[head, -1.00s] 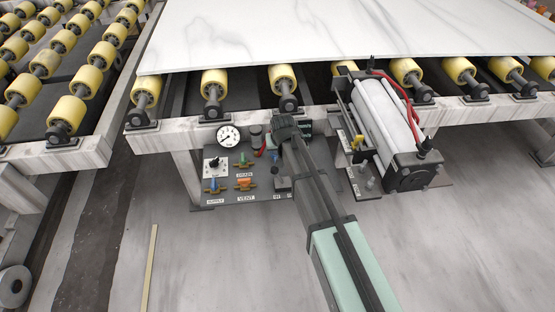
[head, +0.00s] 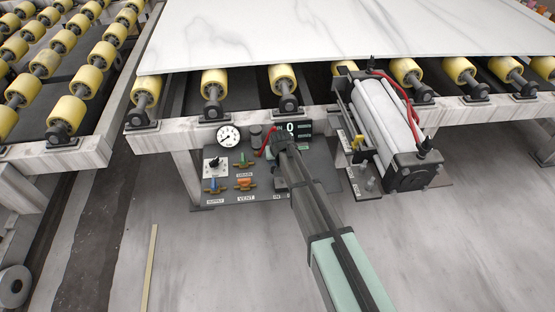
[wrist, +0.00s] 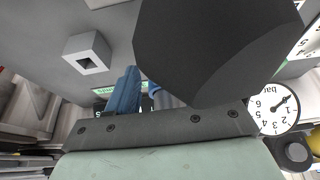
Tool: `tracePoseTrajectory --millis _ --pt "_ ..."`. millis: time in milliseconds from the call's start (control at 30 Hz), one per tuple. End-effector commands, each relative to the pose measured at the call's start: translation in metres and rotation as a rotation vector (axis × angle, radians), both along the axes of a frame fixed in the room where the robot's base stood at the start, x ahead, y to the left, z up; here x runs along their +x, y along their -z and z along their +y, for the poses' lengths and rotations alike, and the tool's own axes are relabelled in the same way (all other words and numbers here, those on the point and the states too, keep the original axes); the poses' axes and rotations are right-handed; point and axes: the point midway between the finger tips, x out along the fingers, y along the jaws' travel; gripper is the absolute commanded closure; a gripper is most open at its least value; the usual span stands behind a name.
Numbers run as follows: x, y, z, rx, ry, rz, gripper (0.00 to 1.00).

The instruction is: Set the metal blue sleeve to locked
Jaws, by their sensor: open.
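My gripper (head: 279,147) is at the right half of the dark control panel (head: 262,190), just below the display, and hides the panel parts behind it. It is open. In the wrist view a ridged blue part (wrist: 123,93), which may be the blue sleeve, shows beyond the grey bar of my gripper. A second blue-grey part (wrist: 166,97) lies just right of it. I cannot tell how the sleeve is set or whether my fingers touch it. In the head view the sleeve cannot be made out, seemingly hidden by my gripper.
A pressure gauge (head: 229,136), a display (head: 297,129) and a red lever or hose (head: 268,142) are close by. Blue (head: 212,186), orange (head: 245,183) and green (head: 243,162) handles sit left. A white cylinder (head: 384,115) stands right. The white slab (head: 350,30) lies above.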

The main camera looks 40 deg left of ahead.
Motion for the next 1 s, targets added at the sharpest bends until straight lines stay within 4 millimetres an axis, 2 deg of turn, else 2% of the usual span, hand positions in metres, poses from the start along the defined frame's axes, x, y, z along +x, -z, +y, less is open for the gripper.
tracePoseTrajectory --millis 167,700,1000 --pt "-0.0001 -0.0002 -0.0001 0.000 0.000 0.000 0.50" --pt "0.0000 -0.0004 -0.0001 0.000 0.000 0.000 1.00" --pt "0.0000 -0.0005 -0.0001 0.000 0.000 0.000 1.00"
